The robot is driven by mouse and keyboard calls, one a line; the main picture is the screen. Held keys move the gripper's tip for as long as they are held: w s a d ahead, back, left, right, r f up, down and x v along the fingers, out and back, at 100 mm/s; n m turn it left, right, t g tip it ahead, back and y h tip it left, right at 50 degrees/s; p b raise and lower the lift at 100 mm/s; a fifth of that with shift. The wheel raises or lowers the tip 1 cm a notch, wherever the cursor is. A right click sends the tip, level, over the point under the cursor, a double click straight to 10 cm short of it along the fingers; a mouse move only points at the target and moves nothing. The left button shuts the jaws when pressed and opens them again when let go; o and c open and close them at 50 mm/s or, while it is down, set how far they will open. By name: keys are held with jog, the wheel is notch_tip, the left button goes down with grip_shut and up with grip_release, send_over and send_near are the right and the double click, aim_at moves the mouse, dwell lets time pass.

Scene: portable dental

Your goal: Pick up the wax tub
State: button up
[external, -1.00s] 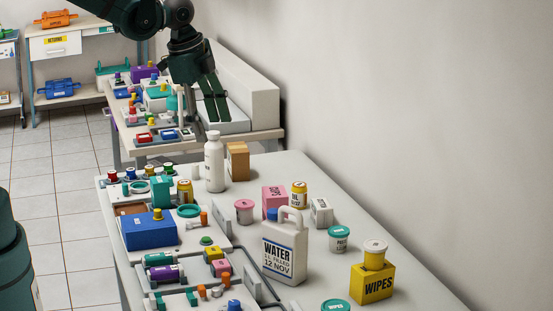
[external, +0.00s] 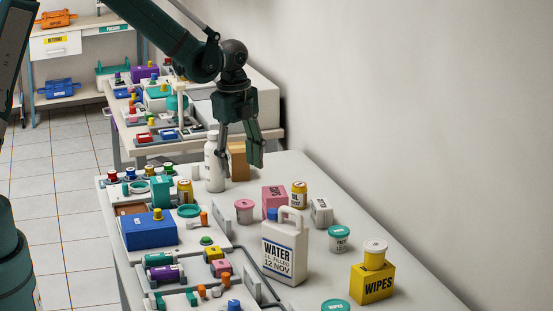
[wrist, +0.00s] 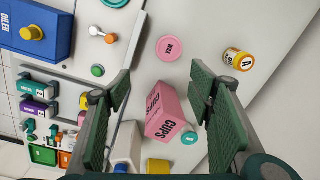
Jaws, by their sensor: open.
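The wax tub (external: 244,212) is a small round tub with a pink lid, standing upright on the near white table left of a pink box. In the wrist view its pink lid (wrist: 170,47) reads WAX and lies beyond the fingertips, roughly between their lines. My gripper (external: 240,157) is open and empty, pointing down above the table behind the tub. In the wrist view the two fingers (wrist: 160,85) are spread wide, with nothing between them touching the pads.
The pink cups box (wrist: 165,118) is close to the tub. A yellow-lidded jar (external: 299,194), white water jug (external: 284,250) and white bottle (external: 214,165) stand nearby. A cardboard-brown box (external: 237,160) sits behind my fingers. Trays with a blue box (external: 149,232) lie left.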

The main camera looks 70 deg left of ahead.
jog(key=m, duration=0.2)
send_over(244, 203)
jog(key=shift+g, duration=0.4)
notch_tip(244, 203, down, 6)
jog(key=shift+w+a+f+b, duration=0.1)
jog(key=shift+w+f+b, duration=0.05)
jog(key=shift+b, duration=0.15)
jog(key=shift+f+n, duration=0.1)
jog(key=shift+n, duration=0.2)
jog(key=shift+f, duration=1.15)
jog(key=shift+f, duration=0.15)
jog(key=shift+f+b, duration=0.4)
jog(key=shift+f, duration=2.1)
jog(key=shift+c, duration=0.5)
jog(key=c, duration=0.9)
